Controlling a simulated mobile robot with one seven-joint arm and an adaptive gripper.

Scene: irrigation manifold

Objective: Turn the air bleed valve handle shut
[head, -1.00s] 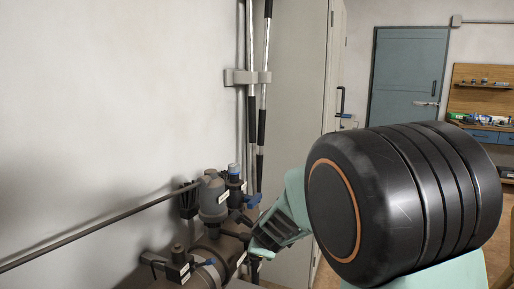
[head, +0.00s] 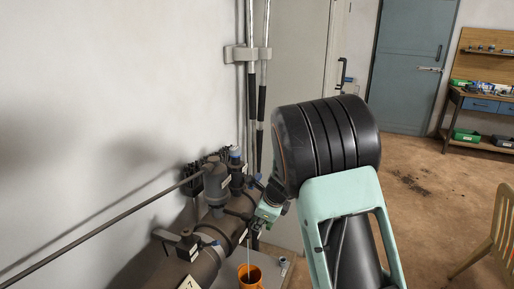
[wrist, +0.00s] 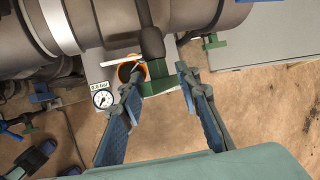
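In the wrist view a green fitting (wrist: 157,78) with a dark rounded stem (wrist: 150,38) lies at and just beyond my fingertips. It may be the air bleed valve handle, but no readable label confirms this. My gripper (wrist: 158,84) is open, with blue-padded fingers on either side of the fitting; a gap shows at the right finger, and contact at the left is unclear. In the head view my gripper (head: 267,213) is at the near side of the manifold (head: 222,232), partly hidden by my arm.
A gauge (wrist: 102,99) sits left of the fitting. An orange bucket (head: 250,277) stands below the manifold and shows past my left fingertip. A long grey pipe (head: 100,229) runs along the wall. The floor at right is open, with a chair (head: 497,240) at the edge.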

